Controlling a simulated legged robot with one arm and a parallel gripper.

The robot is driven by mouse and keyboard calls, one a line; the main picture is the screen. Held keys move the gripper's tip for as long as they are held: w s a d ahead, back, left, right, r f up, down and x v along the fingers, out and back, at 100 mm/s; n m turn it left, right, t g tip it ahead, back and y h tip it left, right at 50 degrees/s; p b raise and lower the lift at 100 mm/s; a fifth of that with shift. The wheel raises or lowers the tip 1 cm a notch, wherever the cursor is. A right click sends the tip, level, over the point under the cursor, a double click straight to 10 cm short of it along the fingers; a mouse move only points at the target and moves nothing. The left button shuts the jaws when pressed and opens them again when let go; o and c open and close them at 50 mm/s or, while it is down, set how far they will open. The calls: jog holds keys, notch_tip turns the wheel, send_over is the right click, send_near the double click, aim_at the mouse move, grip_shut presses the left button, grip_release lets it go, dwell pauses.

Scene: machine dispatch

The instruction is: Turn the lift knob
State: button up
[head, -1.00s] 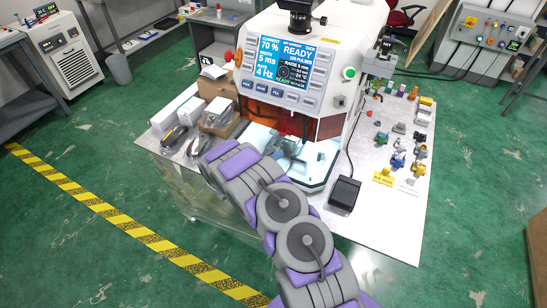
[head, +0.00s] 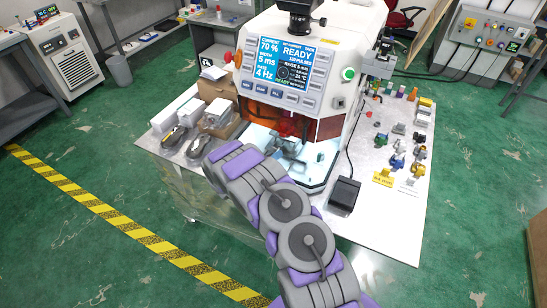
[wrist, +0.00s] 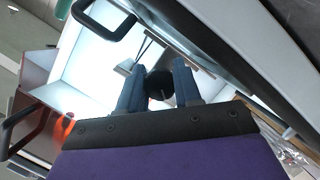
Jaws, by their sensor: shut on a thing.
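The white machine (head: 350,65) stands on the table with a lit work chamber (head: 318,160) at its front, below an orange window. Any marking on the knob is too dark to read.
The machine's screen (head: 285,60) reads READY. Boxes (head: 213,118) and dark tools sit left of the chamber. A black pedal (head: 344,193) lies to its right, with several small coloured parts farther right. In the wrist view, a black handle (wrist: 103,25) is near the fingers.

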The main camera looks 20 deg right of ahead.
jog(key=shift+a+m, duration=0.1)
jog(key=shift+m, duration=0.2)
jog(key=shift+f+m+t+y+p, duration=0.1)
jog(key=shift+m+t+y+p, duration=0.35)
jog(key=shift+m, duration=0.25)
jog(key=shift+s+f+m+t+y, duration=0.1)
jog(key=shift+m+t+y, duration=0.3)
jog(key=shift+m, duration=0.6)
jog(key=m+t+y+b, duration=0.1)
jog(key=m+b, duration=0.2)
jog(key=shift+m+t, duration=0.35)
jog(key=shift+m, duration=0.05)
jog(key=shift+y, duration=0.25)
jog(key=shift+m, duration=0.4)
